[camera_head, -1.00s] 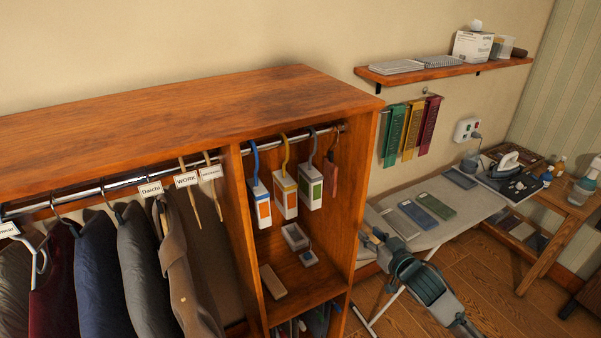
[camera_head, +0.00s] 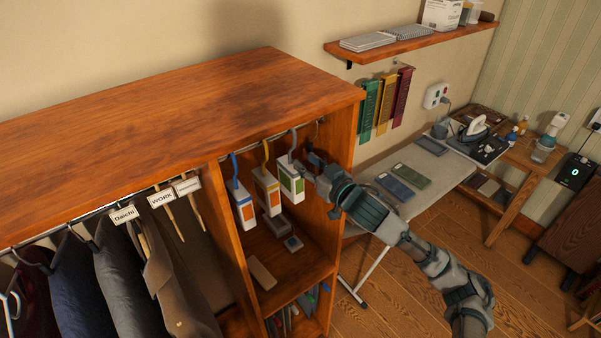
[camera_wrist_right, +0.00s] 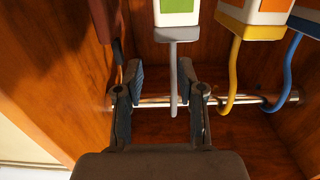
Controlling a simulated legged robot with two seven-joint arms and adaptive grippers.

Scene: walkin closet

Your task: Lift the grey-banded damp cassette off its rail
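The grey-banded damp cassette (camera_head: 290,183) is a white box with a green label, hanging by a grey hook from the rail in the cabinet's open bay. In the right wrist view, which looks upside down, its grey band (camera_wrist_right: 176,34) shows, and the rail (camera_wrist_right: 150,100) runs across. My right gripper (camera_head: 309,168) is beside the cassette's hook, inside the bay. In the wrist view my right gripper (camera_wrist_right: 160,66) is open, with the grey hook between its fingers, closer to the right-hand finger. I cannot tell whether they touch.
A yellow-hooked cassette (camera_head: 266,192) and a blue-hooked cassette (camera_head: 243,206) hang close on the left. A dark red hanging item (camera_wrist_right: 104,18) is on the gripper's other side. Small boxes (camera_head: 262,273) lie on the shelf below. The cabinet's side wall (camera_head: 343,140) stands close right.

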